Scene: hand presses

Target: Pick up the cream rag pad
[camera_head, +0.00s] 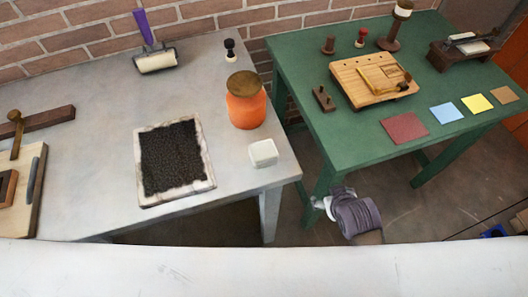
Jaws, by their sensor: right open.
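The cream rag pad (263,152), a small pale block with rounded edges, lies on the grey table near its right front corner. It is in front of the orange jar (245,103). My right gripper (325,203) is below and to the right of the pad in the picture, in front of the green table. It is apart from the pad, open and holding nothing that I can see. Its fingers are small and partly hidden by the wrist. My left gripper is not in view.
A black inked slab (174,158) lies left of the pad. A roller (156,60) and a black stamp (230,51) stand behind. The green table (345,146) to the right holds a wooden press (365,92) and coloured sheets (446,113). A gap separates the tables.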

